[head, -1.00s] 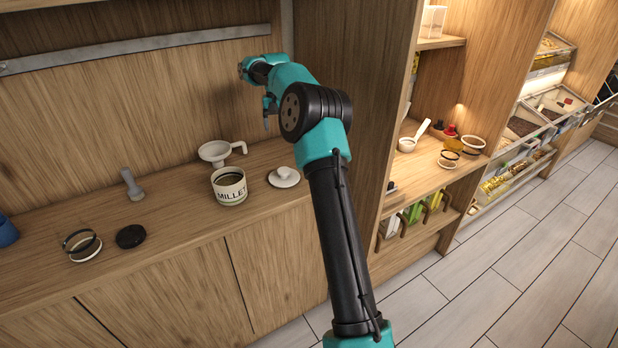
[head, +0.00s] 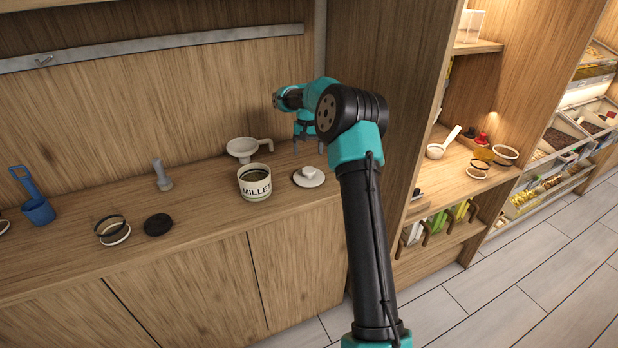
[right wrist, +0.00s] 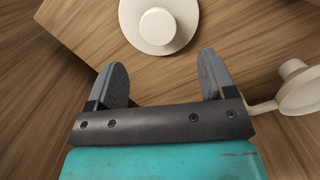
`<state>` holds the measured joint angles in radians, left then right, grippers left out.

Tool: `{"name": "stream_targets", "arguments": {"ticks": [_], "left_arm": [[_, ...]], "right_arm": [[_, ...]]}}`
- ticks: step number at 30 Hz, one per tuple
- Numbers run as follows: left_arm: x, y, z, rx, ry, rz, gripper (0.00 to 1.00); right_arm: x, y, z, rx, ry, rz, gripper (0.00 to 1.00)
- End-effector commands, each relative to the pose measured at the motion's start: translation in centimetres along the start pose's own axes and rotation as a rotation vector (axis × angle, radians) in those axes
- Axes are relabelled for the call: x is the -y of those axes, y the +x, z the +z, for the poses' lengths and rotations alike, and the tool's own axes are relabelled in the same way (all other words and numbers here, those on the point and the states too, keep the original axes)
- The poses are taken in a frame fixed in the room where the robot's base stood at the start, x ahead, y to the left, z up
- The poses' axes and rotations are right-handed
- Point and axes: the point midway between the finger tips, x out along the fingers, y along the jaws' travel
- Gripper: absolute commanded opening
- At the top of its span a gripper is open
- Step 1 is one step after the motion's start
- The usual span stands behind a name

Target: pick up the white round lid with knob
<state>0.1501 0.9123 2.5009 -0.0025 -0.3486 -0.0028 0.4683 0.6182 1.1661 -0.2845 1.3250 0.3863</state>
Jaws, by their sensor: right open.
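The white round lid with knob (head: 309,177) lies flat, knob up, on the wooden counter, just right of the MILLET jar (head: 255,183). In the right wrist view the lid (right wrist: 180,36) is at the top, beyond the fingertips. My right gripper (head: 308,148) is above the counter behind the lid, pointing down, with its fingers apart. In the right wrist view the open fingers (right wrist: 162,75) hold nothing, and the lid lies ahead of the gap between them. My left gripper is not in view.
A white funnel (head: 242,149) with a handle stands behind the jar; it also shows in the right wrist view (right wrist: 303,90). A grey pestle-like tool (head: 162,176), black lid (head: 157,224), clamp ring (head: 112,230) and blue scoop (head: 37,205) are farther left. A wooden partition rises on the right.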

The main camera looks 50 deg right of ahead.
Motion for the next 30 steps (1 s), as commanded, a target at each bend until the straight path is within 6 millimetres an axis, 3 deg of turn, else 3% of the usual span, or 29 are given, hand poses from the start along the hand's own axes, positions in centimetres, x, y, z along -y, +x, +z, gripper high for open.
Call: {"name": "stream_targets", "arguments": {"ticks": [6, 20, 30], "left_arm": [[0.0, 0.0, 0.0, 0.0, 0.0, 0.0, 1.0], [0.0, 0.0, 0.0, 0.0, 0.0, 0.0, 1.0], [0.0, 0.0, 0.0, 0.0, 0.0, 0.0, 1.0]], "right_arm": [[0.0, 2.9, 0.0, 0.002, 0.0, 0.0, 0.77], [0.0, 3.6, 0.1, 0.001, 0.0, 0.0, 0.77], [-0.2, 7.7, 0.4, 0.001, 0.0, 0.0, 0.77]]}}
